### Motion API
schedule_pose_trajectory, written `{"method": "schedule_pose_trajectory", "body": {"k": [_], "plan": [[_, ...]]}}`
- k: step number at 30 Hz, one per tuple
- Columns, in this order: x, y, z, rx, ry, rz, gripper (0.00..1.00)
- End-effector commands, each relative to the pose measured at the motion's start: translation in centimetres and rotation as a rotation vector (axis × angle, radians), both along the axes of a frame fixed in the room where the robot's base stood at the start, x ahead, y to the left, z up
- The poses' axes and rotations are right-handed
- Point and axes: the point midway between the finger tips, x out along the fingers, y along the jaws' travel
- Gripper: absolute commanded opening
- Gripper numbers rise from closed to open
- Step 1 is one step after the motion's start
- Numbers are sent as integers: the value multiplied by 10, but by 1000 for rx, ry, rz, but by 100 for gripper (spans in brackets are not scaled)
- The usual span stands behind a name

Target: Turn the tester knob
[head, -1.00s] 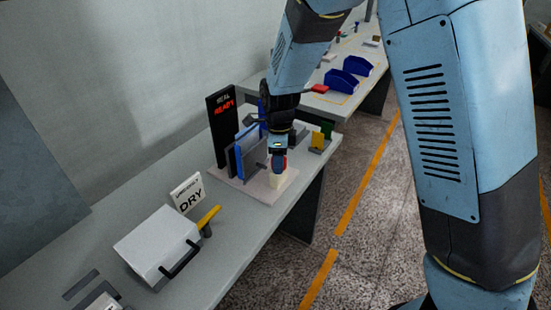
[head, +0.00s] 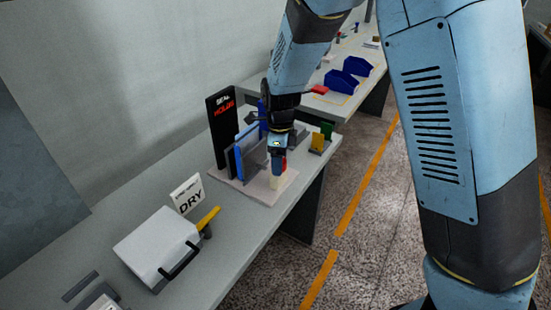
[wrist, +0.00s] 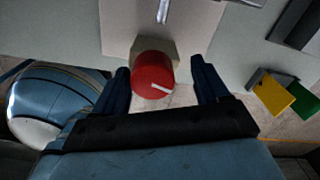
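The tester knob is red with a white mark on its face. It shows in the wrist view (wrist: 150,72) between my gripper's fingers, in front of a cream block (wrist: 140,46). My gripper (wrist: 160,68) is open, one dark blue finger on each side of the knob, with a visible gap on both sides. In the head view my gripper (head: 278,166) points down at the front of the tester and partly hides the red knob (head: 284,163). The tester has upright blue and grey plates (head: 252,155) on a pale base (head: 250,187).
A black display post (head: 222,130) with red text stands behind the tester. A "DRY" sign (head: 188,195) and a white box with a handle (head: 157,246) are left along the bench. Yellow and green plates (head: 318,143) stand close to the right. Blue bins (head: 342,80) are farther back.

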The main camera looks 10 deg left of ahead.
Motion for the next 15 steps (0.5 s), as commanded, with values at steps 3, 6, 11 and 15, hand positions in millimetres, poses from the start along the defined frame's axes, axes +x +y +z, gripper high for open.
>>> {"method": "schedule_pose_trajectory", "body": {"k": [3,6,11,15], "plan": [[-2,0,-1,-1,3,2,74],[-2,1,-1,-2,5,3,74],[-2,1,8,-1,4,4,74],[-2,1,30,1,3,4,74]]}}
